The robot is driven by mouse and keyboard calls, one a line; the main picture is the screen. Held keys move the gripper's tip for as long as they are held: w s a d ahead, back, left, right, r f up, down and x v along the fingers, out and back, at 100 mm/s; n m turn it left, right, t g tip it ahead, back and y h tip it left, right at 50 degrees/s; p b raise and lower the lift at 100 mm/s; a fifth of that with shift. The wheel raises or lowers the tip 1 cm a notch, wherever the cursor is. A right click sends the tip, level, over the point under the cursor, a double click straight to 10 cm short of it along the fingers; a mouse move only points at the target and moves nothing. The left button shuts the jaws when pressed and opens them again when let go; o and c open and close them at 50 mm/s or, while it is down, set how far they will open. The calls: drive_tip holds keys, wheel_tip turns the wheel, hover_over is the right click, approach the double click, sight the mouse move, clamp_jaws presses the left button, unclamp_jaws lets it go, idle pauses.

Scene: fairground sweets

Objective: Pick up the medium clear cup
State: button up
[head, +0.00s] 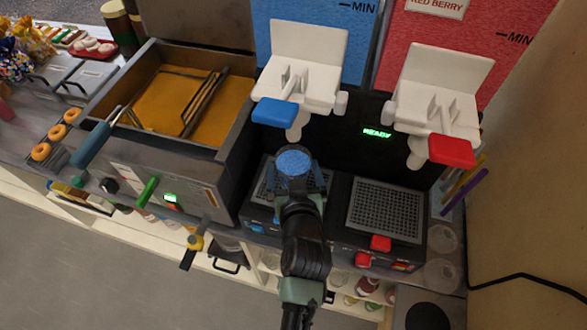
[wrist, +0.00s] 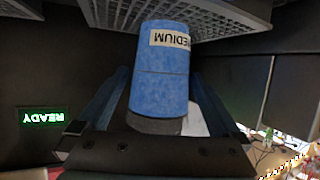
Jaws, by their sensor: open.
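The medium cup (wrist: 160,75) looks filled with blue and bears a white label reading MEDIUM, upside down in the wrist view. In the head view its round blue top (head: 294,162) shows above the left drip grid, under the blue tap. My gripper (head: 297,188) reaches in from the front at the cup. In the wrist view my gripper's two fingers (wrist: 160,90) are open, one on each side of the cup. Whether either finger touches it I cannot tell. The cup's base is near the grid; the contact is not clear.
The blue-handled tap (head: 275,111) hangs just above and behind the cup. A red-handled tap (head: 450,149) and an empty right drip grid (head: 386,210) are beside it. Clear cups (head: 441,239) stand at the right edge. A fryer (head: 180,100) stands left.

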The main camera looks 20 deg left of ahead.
drive_tip(key=shift+w, duration=0.1)
drive_tip(key=c, duration=1.4)
clamp_jaws()
drive_tip(key=shift+r, duration=0.1)
